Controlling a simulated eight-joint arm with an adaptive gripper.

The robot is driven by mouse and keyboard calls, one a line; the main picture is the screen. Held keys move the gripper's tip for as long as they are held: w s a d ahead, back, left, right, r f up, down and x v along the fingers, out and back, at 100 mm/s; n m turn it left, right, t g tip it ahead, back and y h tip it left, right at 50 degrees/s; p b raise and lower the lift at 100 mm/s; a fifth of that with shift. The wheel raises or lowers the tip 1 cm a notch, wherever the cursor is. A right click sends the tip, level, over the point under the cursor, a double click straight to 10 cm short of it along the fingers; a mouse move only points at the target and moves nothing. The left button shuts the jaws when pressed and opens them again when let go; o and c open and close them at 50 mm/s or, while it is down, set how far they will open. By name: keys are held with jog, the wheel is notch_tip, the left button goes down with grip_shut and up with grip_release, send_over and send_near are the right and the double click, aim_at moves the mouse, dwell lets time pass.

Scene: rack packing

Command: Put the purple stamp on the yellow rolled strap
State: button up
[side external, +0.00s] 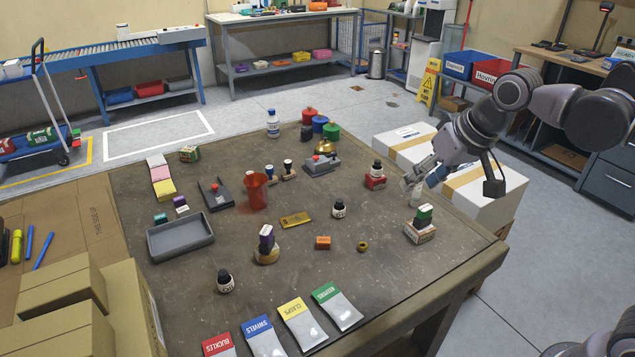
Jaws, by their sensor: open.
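The stamp hides most of the roll's top. My gripper (412,188) is at the right edge of the table, open, with nothing visible between its fingers. It is well to the right of the stamp and roll and apart from them.
A red cup (257,192) stands behind the purple stamp. A grey tray (180,239) is left.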

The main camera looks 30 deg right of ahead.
jog(key=s+d+f+n+t, duration=0.1)
jog(key=s+d+f, duration=0.2)
jog(key=s+f, duration=0.3)
jog(key=shift+s+n+t, duration=0.3)
jog(key=shift+s+n, duration=0.1)
jog(key=shift+s, duration=0.55)
